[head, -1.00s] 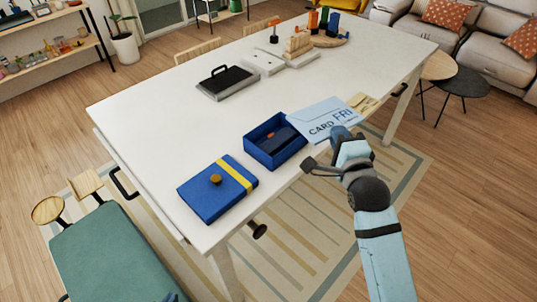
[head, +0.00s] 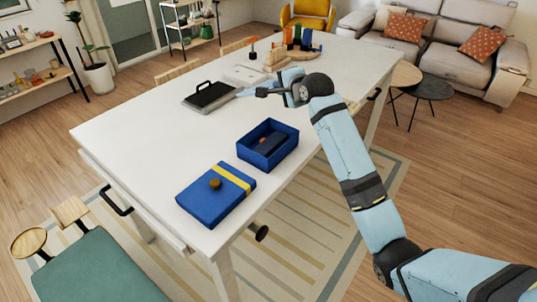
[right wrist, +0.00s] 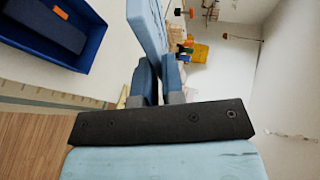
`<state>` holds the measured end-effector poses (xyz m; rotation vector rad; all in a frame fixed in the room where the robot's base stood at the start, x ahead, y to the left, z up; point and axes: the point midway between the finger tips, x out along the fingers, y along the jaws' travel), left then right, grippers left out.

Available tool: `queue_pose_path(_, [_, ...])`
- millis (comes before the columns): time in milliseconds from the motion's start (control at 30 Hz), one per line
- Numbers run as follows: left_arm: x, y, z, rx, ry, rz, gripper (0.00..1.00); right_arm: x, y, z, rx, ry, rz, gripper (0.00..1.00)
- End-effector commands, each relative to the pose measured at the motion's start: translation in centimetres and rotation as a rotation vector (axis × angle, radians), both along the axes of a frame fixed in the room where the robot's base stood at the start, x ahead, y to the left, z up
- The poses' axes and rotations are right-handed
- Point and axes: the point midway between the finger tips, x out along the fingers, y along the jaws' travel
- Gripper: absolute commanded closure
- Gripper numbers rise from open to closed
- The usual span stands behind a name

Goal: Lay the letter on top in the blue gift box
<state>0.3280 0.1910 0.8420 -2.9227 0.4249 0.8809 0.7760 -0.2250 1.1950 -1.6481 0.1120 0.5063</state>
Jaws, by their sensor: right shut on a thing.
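The open blue gift box (head: 286,152) stands near the table's right edge, with a dark blue item (head: 270,141) with an orange spot inside. It shows at upper left in the right wrist view (right wrist: 98,42). My left gripper is not in view.
The blue lid (head: 205,205) with yellow band and brown knob lies in front of the box. A black-topped tray with a handle (head: 208,97) and a wooden toy group (head: 297,47) are farther back. The table's left middle (head: 150,130) is clear.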

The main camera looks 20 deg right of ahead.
Motion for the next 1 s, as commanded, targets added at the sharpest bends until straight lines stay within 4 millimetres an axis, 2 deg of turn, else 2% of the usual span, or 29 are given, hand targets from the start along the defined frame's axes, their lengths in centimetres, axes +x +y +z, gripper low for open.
queue_pose_path(133, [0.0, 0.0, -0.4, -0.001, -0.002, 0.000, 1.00, 1.6, -0.6, 1.1, -0.016, 0.035, 0.013, 1.00])
queue_pose_path(267, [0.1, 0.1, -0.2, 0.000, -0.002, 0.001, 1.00, 1.9, -0.7, 0.2, -0.019, 0.048, 0.017, 1.00])
queue_pose_path(700, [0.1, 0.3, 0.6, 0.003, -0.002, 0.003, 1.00, 1.8, -0.7, -11.0, -0.020, 0.047, 0.015, 1.00])
queue_pose_path(833, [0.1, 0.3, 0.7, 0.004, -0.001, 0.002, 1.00, 1.8, -0.7, -13.2, -0.020, 0.045, 0.016, 1.00])
queue_pose_path(1000, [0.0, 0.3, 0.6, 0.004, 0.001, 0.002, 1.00, 1.8, -0.6, -14.6, -0.019, 0.044, 0.017, 1.00])
